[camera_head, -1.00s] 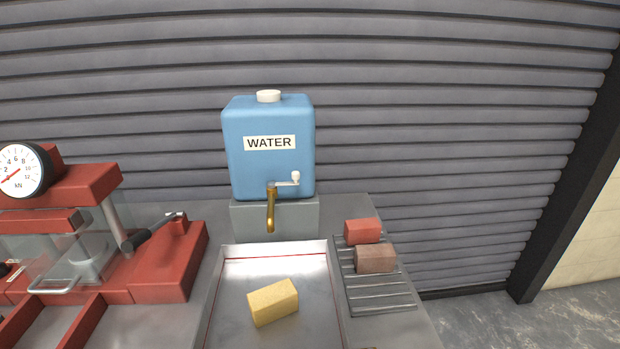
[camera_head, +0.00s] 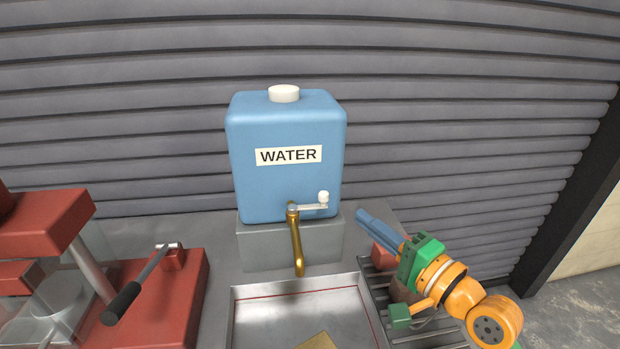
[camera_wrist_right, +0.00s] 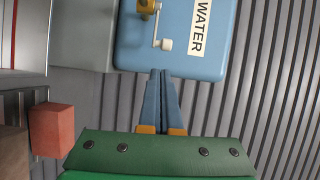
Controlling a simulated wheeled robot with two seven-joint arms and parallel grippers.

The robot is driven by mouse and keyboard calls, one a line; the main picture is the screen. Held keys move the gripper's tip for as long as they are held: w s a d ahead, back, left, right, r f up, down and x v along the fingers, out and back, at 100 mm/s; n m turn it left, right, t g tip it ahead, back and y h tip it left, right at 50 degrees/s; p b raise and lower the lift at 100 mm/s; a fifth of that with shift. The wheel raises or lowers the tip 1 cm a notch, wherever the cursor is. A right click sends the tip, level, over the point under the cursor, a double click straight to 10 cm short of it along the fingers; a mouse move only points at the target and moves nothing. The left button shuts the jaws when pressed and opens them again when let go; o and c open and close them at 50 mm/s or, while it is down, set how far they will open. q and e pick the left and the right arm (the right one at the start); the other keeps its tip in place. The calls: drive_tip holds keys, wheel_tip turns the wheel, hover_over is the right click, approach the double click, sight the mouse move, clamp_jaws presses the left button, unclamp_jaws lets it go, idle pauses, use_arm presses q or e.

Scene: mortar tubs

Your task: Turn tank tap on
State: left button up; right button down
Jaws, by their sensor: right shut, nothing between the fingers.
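The blue water tank (camera_head: 286,185) stands on a grey block (camera_head: 290,246) behind the tray. Its brass tap (camera_head: 296,246) points down over the tray's back edge. The tap's lever (camera_head: 313,208) lies sideways to the right and ends in a white knob (camera_head: 323,198). My right gripper (camera_head: 362,216) is shut and empty, to the right of the knob and slightly lower in the picture, apart from it. In the right wrist view the shut blue fingers (camera_wrist_right: 162,74) point toward the tank, with the white knob (camera_wrist_right: 166,45) just beyond their tips. My left gripper is not in view.
A red block (camera_head: 382,256) sits on a wire rack (camera_head: 378,290), partly behind my right arm. A red press with a lever (camera_head: 150,280) stands at left.

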drive_tip(key=x, duration=0.2)
drive_tip(key=p+x, duration=0.1)
drive_tip(key=x, duration=0.5)
drive_tip(key=shift+r, duration=0.4)
use_arm(q)
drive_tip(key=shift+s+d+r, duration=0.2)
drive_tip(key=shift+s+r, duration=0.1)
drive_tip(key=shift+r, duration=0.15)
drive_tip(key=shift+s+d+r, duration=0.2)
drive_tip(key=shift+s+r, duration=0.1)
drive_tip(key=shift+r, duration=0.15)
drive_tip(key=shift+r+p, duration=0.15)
drive_tip(key=shift+p, duration=0.2)
use_arm(e)
drive_tip(key=shift+s+d, duration=0.1)
drive_tip(key=shift+d, duration=0.05)
